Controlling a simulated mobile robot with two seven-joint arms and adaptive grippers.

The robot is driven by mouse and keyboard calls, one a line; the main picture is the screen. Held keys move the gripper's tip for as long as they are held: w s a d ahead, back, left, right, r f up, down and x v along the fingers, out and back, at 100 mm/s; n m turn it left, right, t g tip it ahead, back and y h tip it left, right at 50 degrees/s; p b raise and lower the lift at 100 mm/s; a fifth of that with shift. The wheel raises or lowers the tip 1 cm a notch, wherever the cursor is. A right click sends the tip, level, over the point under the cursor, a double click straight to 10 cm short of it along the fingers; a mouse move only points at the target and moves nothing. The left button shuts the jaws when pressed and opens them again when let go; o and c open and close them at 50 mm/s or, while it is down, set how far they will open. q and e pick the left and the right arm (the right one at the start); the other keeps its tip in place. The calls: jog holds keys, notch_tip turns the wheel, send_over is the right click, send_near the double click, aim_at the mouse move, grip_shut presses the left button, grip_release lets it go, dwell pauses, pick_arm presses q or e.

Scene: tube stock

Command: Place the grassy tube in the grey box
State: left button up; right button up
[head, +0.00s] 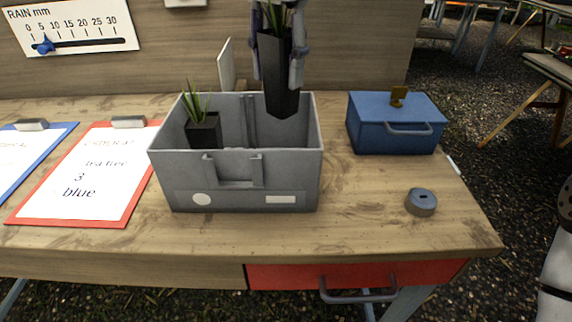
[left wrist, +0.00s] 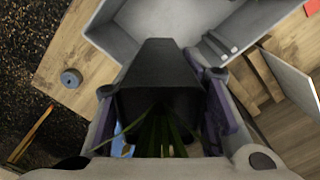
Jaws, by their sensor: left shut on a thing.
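My left gripper (head: 278,58) is shut on a black tapered tube (head: 283,95) with green grass at its top. The tube is upright over the right part of the grey box (head: 235,168), its lower end in front of the box's back wall. I cannot tell whether that end is below the rim. A second grassy tube (head: 204,130) stands inside the box at the left. In the left wrist view, the held tube (left wrist: 160,82) is between the fingers, with grass (left wrist: 165,132) nearest the camera and the grey box (left wrist: 128,45) beyond. My right gripper is not in view.
A blue lidded box (head: 394,140) stands right of the grey box, and a grey round puck (head: 421,202) lies near the right edge. A red clipboard (head: 130,190) lies at the left. A thin white panel (head: 227,65) stands behind the box.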

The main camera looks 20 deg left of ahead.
pick_arm(q)
jog(key=f, duration=1.2)
jog(key=shift+s+f, duration=0.3)
jog(key=shift+f, duration=0.05)
jog(key=shift+f, duration=0.1)
jog(key=o, duration=1.3)
jog(key=shift+c, duration=0.2)
notch_tip(320, 180, up, 12)
jog(key=shift+r, duration=0.15)
